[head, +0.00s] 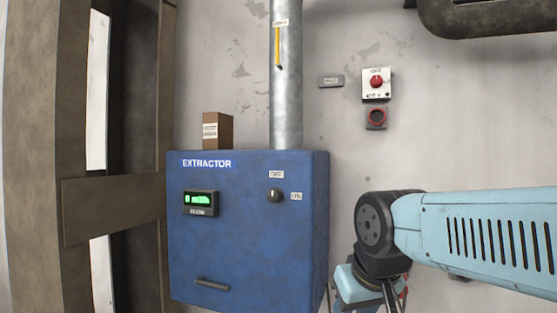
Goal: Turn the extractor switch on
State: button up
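The extractor (245,250) is a blue wall box left of the picture's middle, with the label EXTRACTOR at its top left. Its switch (275,196) is a small dark round knob on the upper right of the front. A label that seems to read OFF is above the knob, and one that seems to read ON is to its right. The knob's mark seems to point up, towards the upper label. My light blue arm reaches in from the right and bends down beside the box, apart from the switch. My gripper's fingers do not show.
A green-lit display (201,203) and a dark handle (212,285) are on the box front. A grey pipe (286,90) rises from its top, beside a small brown box (217,130). A red button (376,82) is on the wall. Brown beams (120,205) stand left.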

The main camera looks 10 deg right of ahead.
aim_at(275, 195)
jog(key=z, duration=0.05)
jog(key=k, duration=1)
jog(key=u, duration=0.3)
jog(key=i, duration=0.65)
jog(key=u, duration=0.4)
